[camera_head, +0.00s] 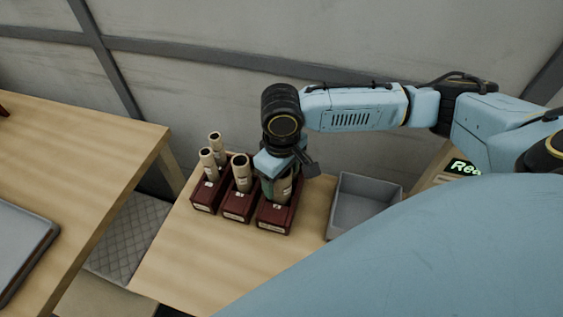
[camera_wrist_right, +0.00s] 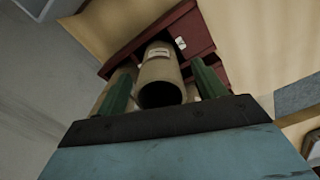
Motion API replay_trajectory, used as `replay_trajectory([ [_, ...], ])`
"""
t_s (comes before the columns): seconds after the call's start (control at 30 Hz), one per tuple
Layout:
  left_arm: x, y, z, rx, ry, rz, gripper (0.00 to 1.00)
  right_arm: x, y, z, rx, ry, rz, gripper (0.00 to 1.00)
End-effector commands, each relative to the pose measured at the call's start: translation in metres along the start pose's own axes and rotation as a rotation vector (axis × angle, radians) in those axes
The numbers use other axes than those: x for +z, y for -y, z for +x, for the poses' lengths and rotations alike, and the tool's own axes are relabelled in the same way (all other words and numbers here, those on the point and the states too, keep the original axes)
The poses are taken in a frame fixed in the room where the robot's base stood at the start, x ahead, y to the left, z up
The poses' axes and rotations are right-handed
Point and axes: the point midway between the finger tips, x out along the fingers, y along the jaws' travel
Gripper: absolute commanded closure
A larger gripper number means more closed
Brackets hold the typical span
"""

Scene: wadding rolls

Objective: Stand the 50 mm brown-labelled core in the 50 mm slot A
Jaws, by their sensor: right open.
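A tan cardboard core (camera_head: 285,187) stands in the rightmost dark red slot block (camera_head: 275,222). My right gripper (camera_head: 277,186) is lowered around it from above. In the right wrist view, the core (camera_wrist_right: 161,78) is between the two green fingers of my right gripper (camera_wrist_right: 162,68), which are open with small gaps beside it. The core carries a pale label; its print and any brown colour are too small to tell. The red block (camera_wrist_right: 195,35) is behind it. The core's lower end is hidden inside the block. My left gripper is out of view.
Two more red blocks, left (camera_head: 203,205) and middle (camera_head: 237,213), stand alongside with tan cores upright in them. A grey open bin (camera_head: 362,205) is to the right. The wooden table (camera_head: 200,255) is clear in front. Another table (camera_head: 75,150) stands left across a gap.

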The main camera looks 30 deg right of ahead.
Motion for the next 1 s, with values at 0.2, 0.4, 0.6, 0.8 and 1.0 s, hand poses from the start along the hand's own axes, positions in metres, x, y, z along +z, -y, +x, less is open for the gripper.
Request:
replay_trajectory([
  [0.2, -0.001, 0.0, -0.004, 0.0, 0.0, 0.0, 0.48, -0.001, 0.0, -0.019, -0.001, -0.002, 0.0, 0.3],
  [0.4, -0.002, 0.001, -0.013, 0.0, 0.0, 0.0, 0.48, -0.001, 0.0, -0.063, 0.0, -0.004, 0.0, 0.3],
  [0.6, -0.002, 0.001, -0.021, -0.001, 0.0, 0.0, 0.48, -0.001, 0.0, -0.105, 0.0, -0.004, -0.001, 0.3],
  [0.8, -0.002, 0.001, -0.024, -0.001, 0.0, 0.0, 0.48, 0.0, 0.0, -0.129, 0.0, -0.002, 0.0, 0.3],
  [1.0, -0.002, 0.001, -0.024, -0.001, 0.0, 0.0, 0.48, 0.0, 0.0, -0.134, 0.0, 0.0, -0.001, 0.3],
])
